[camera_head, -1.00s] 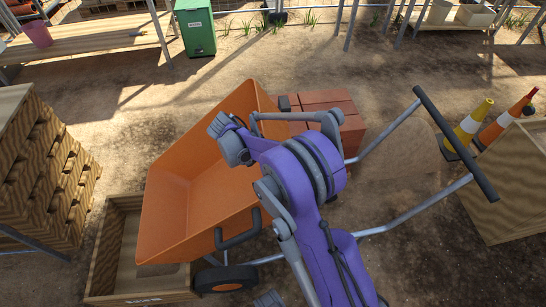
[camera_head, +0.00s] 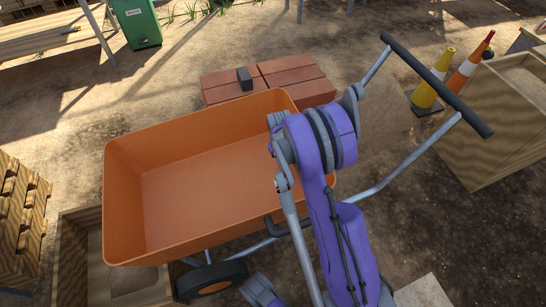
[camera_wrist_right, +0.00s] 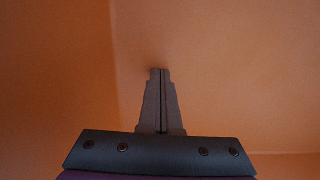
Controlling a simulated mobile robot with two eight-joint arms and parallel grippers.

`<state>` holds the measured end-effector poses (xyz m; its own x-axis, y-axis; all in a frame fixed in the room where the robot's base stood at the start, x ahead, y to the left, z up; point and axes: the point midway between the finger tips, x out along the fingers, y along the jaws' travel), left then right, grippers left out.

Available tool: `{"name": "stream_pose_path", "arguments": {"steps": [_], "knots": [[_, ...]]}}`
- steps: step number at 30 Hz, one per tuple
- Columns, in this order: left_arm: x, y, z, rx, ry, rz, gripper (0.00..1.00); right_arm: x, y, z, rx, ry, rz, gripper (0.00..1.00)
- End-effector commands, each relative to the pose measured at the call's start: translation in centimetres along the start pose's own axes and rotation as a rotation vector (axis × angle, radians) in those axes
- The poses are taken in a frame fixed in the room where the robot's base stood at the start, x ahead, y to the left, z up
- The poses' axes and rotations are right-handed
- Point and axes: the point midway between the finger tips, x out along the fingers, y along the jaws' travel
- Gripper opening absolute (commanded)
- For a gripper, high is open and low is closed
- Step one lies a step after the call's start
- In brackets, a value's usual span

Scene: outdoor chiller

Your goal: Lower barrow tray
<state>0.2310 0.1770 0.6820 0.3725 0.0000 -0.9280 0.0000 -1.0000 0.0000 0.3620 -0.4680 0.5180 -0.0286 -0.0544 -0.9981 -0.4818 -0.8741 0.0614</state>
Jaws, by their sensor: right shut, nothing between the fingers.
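The orange barrow tray (camera_head: 200,190) lies in the middle left of the head view, its open top facing up and its interior empty. It looks close to level. A dark bracket (camera_head: 275,228) is by the tray's near right edge. The barrow's dark handlebar (camera_head: 435,85) is at the upper right, and its wheel (camera_head: 212,280) is under the near side. My right arm crosses the tray's right end and hides part of it. My right gripper (camera_wrist_right: 161,72) is shut and empty in the right wrist view, with orange tray surface filling the background. My left gripper is not in view.
A wooden crate (camera_head: 73,235) stands under the tray's left end. Red bricks (camera_head: 295,75) lie behind the tray. Cones (camera_head: 432,80) and a wooden box (camera_head: 475,150) stand at the right. A pallet stack (camera_head: 20,215) is at the left edge. Bare ground lies behind.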

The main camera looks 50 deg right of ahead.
Motion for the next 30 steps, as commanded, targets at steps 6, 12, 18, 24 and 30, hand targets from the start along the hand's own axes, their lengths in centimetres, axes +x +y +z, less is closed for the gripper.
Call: {"name": "stream_pose_path", "arguments": {"steps": [6, 12, 18, 24, 30], "knots": [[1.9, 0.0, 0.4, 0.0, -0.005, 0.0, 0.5, 3.2, 0.2, 0.0, 0.001, 0.0, -0.07, 0.0], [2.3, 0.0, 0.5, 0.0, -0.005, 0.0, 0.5, 4.0, 0.1, 0.1, 0.0, -0.003, -0.092, 0.0], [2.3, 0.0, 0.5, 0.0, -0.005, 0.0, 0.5, 4.2, 0.0, 0.1, -0.001, -0.007, -0.094, 0.0], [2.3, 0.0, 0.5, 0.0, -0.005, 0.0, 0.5, 4.2, -0.1, 0.1, -0.003, -0.007, -0.094, 0.0], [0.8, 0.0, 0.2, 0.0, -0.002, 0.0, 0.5, 2.1, -0.4, 0.1, -0.005, -0.002, -0.094, 0.0]]}}
